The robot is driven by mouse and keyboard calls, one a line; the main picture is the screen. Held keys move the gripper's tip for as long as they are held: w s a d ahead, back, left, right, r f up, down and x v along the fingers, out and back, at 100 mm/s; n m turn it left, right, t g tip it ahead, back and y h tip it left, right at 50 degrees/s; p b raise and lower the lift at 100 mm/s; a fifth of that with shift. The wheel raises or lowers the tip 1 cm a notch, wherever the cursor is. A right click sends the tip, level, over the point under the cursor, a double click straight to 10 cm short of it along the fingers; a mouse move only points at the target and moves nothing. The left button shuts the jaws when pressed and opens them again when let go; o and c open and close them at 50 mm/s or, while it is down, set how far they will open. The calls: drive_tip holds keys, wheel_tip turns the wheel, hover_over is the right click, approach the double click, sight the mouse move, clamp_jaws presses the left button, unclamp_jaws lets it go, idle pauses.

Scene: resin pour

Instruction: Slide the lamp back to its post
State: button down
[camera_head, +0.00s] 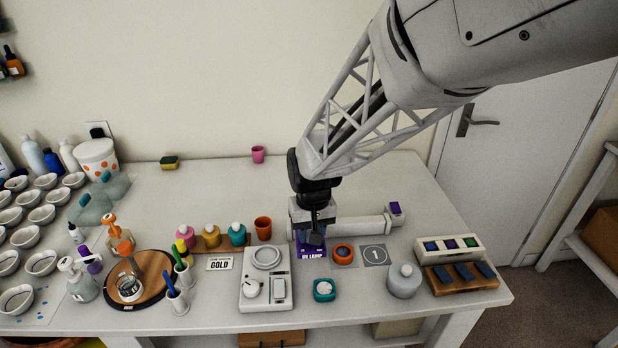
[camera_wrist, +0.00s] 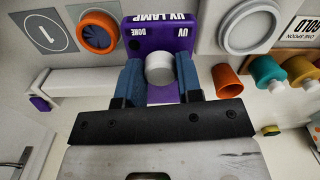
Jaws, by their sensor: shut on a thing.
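The purple UV lamp (camera_head: 312,254) stands between the white scale and the orange-rimmed round piece. In the wrist view, the lamp (camera_wrist: 160,30) shows its "UV LAMP" lettering and a pale round knob (camera_wrist: 159,68). My gripper (camera_head: 312,232) is over the lamp, and its blue fingers (camera_wrist: 160,80) are shut on the knob from both sides. A white horizontal bar (camera_head: 358,226) runs right from behind the gripper to a block with a purple face (camera_head: 395,209). I cannot tell whether this block is the post. The gripper hides part of the lamp and bar.
The orange-rimmed piece (camera_head: 343,253) sits on a grey square, left of a square marked 1 (camera_head: 374,254). The scale (camera_head: 266,285) is left of the lamp. An orange cup (camera_head: 263,228), a teal piece (camera_head: 324,290) and a grey bottle (camera_head: 404,281) stand nearby. The table's back is mostly clear.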

drive_tip(key=shift+a, duration=0.35)
drive_tip(key=c, duration=0.8)
unclamp_jaws()
drive_tip(key=shift+a, duration=0.1)
drive_tip(key=shift+r, duration=3.9)
